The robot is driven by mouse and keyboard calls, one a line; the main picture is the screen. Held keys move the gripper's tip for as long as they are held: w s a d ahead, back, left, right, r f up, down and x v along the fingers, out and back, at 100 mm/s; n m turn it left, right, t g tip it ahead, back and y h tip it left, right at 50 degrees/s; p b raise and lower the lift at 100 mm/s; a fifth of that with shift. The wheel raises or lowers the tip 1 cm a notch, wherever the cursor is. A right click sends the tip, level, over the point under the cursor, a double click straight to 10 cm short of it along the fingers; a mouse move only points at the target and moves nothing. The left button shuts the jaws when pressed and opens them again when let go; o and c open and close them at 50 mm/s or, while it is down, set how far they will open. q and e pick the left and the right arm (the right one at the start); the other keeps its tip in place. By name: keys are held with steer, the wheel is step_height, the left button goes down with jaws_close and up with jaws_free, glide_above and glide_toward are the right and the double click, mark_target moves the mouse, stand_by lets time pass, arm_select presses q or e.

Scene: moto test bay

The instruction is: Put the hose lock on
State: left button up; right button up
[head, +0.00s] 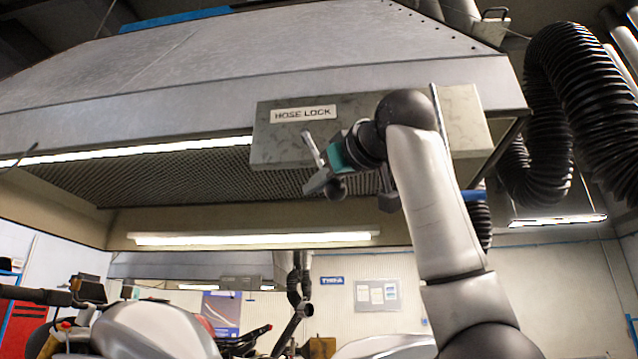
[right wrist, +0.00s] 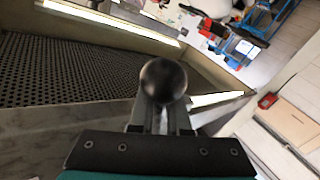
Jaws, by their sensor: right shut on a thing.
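The hose lock is a grey metal box (head: 273,150) under the hood's front edge, with a "HOSE LOCK" label (head: 304,114) on its face. A lever with a round black knob (head: 336,189) is at the box's lower edge. In the right wrist view the knob (right wrist: 162,80) stands just beyond my fingertips, with a pale strip of the shaft between them. My right gripper (right wrist: 161,122) is shut on the lever at the knob; it also shows in the head view (head: 322,178). My arm hides the box's right part and the lever's pivot. My left gripper is out of view.
The large grey hood (head: 200,75) overhangs the scene, with a mesh panel (head: 170,178) and a light tube (head: 250,239) below. A black corrugated hose (head: 545,110) hangs at right. A motorcycle (head: 150,330) stands below left.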

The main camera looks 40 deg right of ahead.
jaws_close()
stand_by(0.8)
steer(key=shift+s+d+r+n+g, duration=0.2)
steer(key=shift+s+d+n+g, duration=0.1)
steer(key=shift+s+n+g, duration=0.15)
steer(key=o, duration=0.6)
jaws_free()
